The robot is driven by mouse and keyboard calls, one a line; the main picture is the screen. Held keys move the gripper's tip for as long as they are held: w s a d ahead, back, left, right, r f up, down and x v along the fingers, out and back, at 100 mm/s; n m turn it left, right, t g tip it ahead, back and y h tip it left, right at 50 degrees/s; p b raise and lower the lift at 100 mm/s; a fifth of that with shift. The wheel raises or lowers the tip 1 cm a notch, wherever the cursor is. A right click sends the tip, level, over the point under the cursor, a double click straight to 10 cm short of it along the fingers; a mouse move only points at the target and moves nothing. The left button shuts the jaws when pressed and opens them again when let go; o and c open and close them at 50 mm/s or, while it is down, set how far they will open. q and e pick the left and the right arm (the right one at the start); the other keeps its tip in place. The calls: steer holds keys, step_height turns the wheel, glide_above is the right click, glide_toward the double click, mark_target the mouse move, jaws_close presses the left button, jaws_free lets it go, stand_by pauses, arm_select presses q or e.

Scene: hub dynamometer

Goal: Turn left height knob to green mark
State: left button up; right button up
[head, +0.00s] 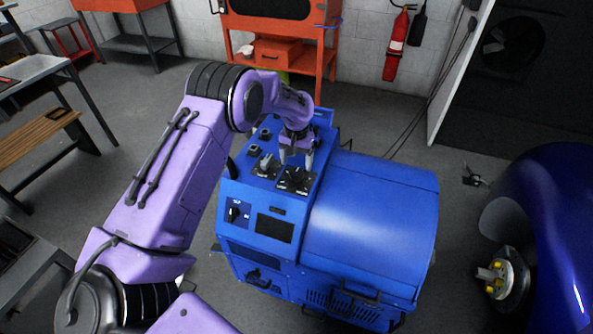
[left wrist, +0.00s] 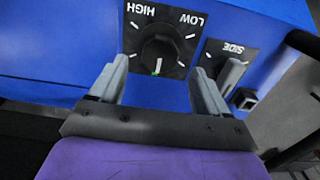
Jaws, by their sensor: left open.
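The black round height knob (left wrist: 158,54) sits on a black plate marked HIGH and LOW, upside down in the left wrist view. A small green line shows at the knob's lower edge; I cannot tell whether it is on the knob or the plate. My left gripper (left wrist: 160,68) is open, with one finger on each side of the knob and gaps between. In the head view my left gripper (head: 297,152) points down at the blue dynamometer's top panel, partly hiding the knob plate (head: 294,181). My right gripper is not in view.
A SIDE switch (left wrist: 232,72) sits close beside the right finger. The blue dynamometer (head: 375,215) carries a rotary switch (head: 236,212) and a dark screen (head: 275,228) on its front. A blue car body with a bare hub (head: 492,278) stands at the right.

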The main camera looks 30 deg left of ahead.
mark_target(297, 172)
arm_select(q)
step_height(297, 172, up, 6)
steer(key=shift+b, duration=0.45)
